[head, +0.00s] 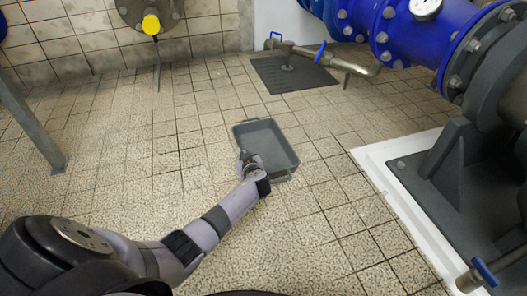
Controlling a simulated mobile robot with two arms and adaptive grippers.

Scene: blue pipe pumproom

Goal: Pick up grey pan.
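The grey pan (266,143) is a shallow rectangular tray lying on the tiled floor near the middle of the head view. My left arm reaches in from the lower left. My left gripper (247,158) is at the pan's near left side, overlapping its rim in the picture. The gripper is small and partly hidden by its own wrist, so I cannot tell whether its fingers are apart or closed on the rim. My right gripper is not in view.
Large blue pipes (400,35) and a dark pump on a white plinth (392,165) stand at the right. A dark floor plate (290,75) with small pipework lies behind the pan. A grey post (30,125) stands at the left. The floor around the pan is clear.

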